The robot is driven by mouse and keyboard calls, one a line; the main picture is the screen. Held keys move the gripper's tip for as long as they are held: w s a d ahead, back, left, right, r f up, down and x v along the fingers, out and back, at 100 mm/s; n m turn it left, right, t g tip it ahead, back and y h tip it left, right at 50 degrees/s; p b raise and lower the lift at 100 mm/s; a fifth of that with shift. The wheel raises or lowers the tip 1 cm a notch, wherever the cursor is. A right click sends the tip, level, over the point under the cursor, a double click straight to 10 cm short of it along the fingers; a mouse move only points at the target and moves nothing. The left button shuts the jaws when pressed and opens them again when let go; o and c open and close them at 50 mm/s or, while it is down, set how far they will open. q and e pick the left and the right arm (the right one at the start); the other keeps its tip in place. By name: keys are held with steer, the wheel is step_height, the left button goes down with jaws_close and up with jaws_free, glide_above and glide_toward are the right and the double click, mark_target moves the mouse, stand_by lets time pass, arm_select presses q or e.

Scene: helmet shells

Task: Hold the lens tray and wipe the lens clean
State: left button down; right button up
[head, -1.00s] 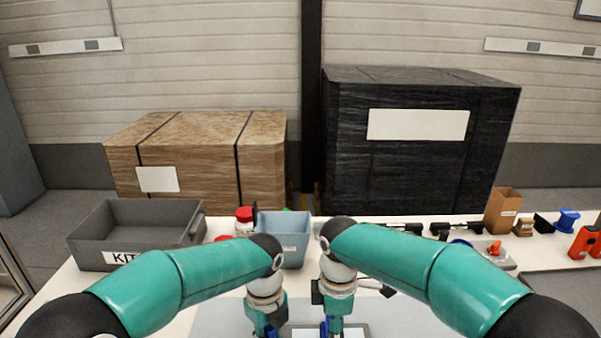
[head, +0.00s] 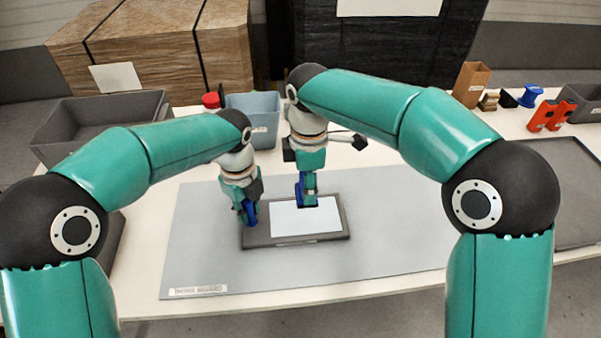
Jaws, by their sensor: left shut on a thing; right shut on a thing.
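The lens tray (head: 288,240) is a dark grey, shallow tray lying on the grey mat. The lens (head: 306,222), a pale flat rectangle, lies in it. My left gripper (head: 248,217) is shut on the tray's left edge, fingers pointing down. My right gripper (head: 307,200) is shut and points down at the lens's far edge, close above or touching it; I cannot tell which. What it holds is small and mostly hidden by its fingers.
The grey mat (head: 390,235) is clear right of the lens tray. A grey bin (head: 85,120) stands at the left, and a blue-grey bin (head: 262,112) behind my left gripper. Orange parts (head: 551,115), a cardboard box (head: 470,83) and a dark tray (head: 565,185) are at the right.

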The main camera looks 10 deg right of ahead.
arm_select(q)
steer(key=c, duration=0.9)
jaws_free()
step_height(320, 180, up, 11)
steer(key=shift+r, duration=0.45)
arm_select(e)
steer(key=shift+r, duration=0.15)
step_height(320, 180, up, 8)
steer(key=p, duration=0.8)
arm_select(q)
step_height(320, 180, up, 7)
arm_select(e)
steer(key=shift+f, duration=0.2)
